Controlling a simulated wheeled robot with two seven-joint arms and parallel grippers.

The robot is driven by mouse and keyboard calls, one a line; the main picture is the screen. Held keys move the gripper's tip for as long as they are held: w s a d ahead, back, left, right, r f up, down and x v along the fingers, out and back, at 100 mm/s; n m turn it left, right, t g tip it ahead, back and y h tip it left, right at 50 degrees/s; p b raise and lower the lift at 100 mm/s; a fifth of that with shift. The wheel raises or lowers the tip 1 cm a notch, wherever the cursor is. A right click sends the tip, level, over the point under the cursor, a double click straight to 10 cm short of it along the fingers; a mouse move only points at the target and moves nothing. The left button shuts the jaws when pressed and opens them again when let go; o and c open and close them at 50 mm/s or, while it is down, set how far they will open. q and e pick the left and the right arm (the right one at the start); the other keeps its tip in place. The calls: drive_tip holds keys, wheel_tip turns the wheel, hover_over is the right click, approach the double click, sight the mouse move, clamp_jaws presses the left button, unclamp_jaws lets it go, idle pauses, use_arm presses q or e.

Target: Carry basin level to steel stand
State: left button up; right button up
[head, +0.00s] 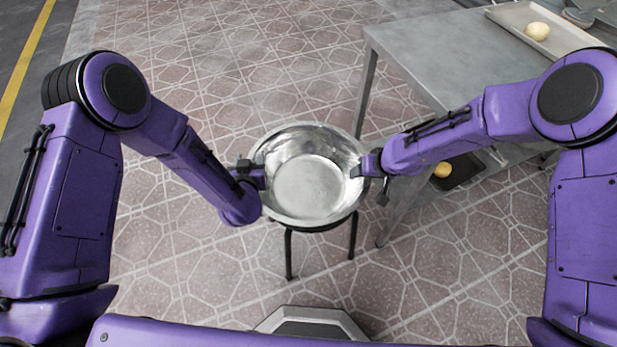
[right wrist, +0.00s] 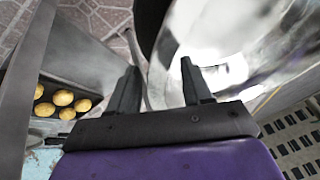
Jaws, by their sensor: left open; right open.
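The basin (head: 312,190) is a round, shiny steel bowl, empty and looking level. It rests on a dark-legged stand (head: 289,255), whose top is mostly hidden beneath it. My left gripper (head: 257,176) is open at the basin's left rim. My right gripper (head: 366,165) is open at the right rim. In the right wrist view, the right gripper's two fingers (right wrist: 160,85) are spread apart, with the basin's bright wall (right wrist: 228,45) just beyond them. I cannot tell whether either gripper touches the rim.
A steel table (head: 430,50) stands at the right, its near leg close to the basin. A tray (head: 505,14) with a pale dough ball (head: 537,31) is on it. The tiled floor at the left is clear.

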use_arm(q)
drive_tip(key=shift+w, duration=0.15)
use_arm(e)
drive_tip(key=shift+f, duration=0.15)
use_arm(q)
drive_tip(key=shift+c, duration=0.3)
use_arm(e)
drive_tip(key=shift+c, duration=0.3)
use_arm(q)
clamp_jaws()
use_arm(e)
clamp_jaws()
drive_tip(key=shift+a, duration=0.15)
